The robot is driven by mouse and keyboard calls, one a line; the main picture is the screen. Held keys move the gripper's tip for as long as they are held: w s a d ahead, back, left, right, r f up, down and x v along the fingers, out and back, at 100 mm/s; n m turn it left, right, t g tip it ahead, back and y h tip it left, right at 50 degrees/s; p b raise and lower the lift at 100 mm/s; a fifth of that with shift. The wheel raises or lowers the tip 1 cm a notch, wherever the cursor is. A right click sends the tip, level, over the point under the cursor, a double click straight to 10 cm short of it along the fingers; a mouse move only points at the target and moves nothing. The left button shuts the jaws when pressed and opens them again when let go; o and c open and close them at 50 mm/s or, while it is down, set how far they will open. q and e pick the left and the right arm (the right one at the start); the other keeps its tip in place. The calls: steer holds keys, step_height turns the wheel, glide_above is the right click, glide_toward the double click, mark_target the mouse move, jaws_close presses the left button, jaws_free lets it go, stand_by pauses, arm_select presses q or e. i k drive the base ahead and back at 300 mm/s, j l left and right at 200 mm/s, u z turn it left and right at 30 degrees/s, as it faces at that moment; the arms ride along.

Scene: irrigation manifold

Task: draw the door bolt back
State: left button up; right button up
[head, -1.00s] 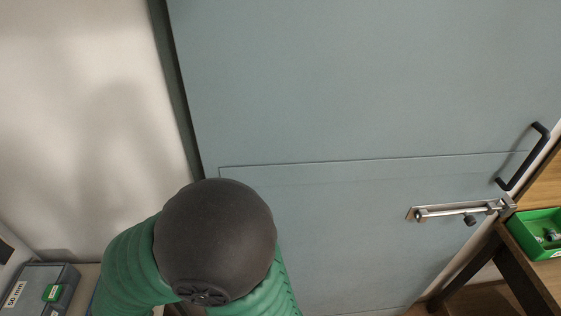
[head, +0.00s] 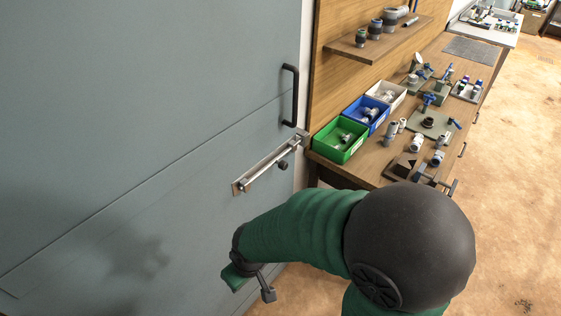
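The door bolt (head: 262,168) is a silver bar on a plate on the grey-blue door (head: 150,110). It slopes up to the right, and its right end reaches a small metal keep (head: 302,138) at the door's edge. A dark round knob (head: 283,165) sticks out below the bar near that end. My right gripper (head: 252,284) hangs below the bolt, apart from it. It looks open and empty, with one dark finger standing out to the side; its other finger is hard to make out. My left gripper is not in view.
A black door handle (head: 290,95) is above the keep. Right of the door stands a wooden workbench (head: 372,160) with a green bin (head: 340,140), a blue bin (head: 364,115), a white bin (head: 386,92) and several fittings. A shelf (head: 380,40) hangs above. Floor (head: 510,170) is open at right.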

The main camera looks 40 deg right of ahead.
mark_target(282, 165)
steer(key=z, duration=1.45)
steer(key=i+l+z, duration=0.1)
steer(key=i+l, duration=0.55)
steer(key=i, duration=0.1)
